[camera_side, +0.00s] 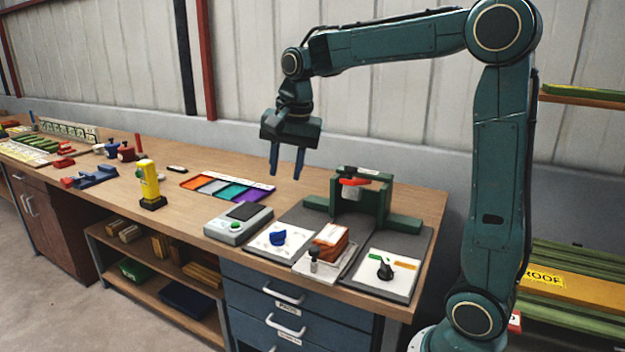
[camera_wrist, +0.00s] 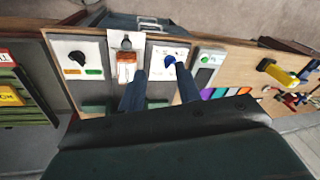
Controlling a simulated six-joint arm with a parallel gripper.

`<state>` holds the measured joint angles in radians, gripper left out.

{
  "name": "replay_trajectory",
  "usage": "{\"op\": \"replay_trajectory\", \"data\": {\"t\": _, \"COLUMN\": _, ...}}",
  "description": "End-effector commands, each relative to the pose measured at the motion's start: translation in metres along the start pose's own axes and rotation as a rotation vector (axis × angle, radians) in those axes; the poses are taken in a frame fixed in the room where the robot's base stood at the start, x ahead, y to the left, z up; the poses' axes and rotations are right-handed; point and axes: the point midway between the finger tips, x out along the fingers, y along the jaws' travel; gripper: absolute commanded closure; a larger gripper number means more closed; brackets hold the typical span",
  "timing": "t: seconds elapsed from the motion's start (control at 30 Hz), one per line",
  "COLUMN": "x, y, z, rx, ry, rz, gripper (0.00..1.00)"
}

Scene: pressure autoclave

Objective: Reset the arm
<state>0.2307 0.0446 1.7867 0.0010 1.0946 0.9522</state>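My gripper (camera_side: 286,160) hangs above the workbench with its two blue fingers pointing down. The fingers are apart with nothing between them. In the wrist view the gripper (camera_wrist: 160,92) also shows both fingers spread, over the panels of the bench. It touches nothing. The green press-like fixture (camera_side: 352,200) with a red handle (camera_side: 354,182) stands on a grey mat to its lower right. Panels with a blue knob (camera_side: 277,237) and a black knob (camera_side: 385,270) lie at the front, with a brown stacked block (camera_side: 330,236) between them.
A yellow upright tool (camera_side: 150,184) stands further left. The wall is behind the bench. Free air surrounds my gripper.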

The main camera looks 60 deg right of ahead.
Motion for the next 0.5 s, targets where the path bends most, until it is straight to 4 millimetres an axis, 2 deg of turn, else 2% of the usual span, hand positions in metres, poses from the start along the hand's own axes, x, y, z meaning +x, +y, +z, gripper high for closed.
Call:
{"op": "replay_trajectory", "data": {"t": 0.2, "x": -0.022, "y": 0.028, "z": 0.041, "rx": -0.242, "ry": 0.031, "rz": -0.054, "gripper": 0.66}}
{"op": "replay_trajectory", "data": {"t": 0.5, "x": -0.035, "y": 0.073, "z": 0.092, "rx": -0.573, "ry": 0.084, "rz": -0.118, "gripper": 0.66}}
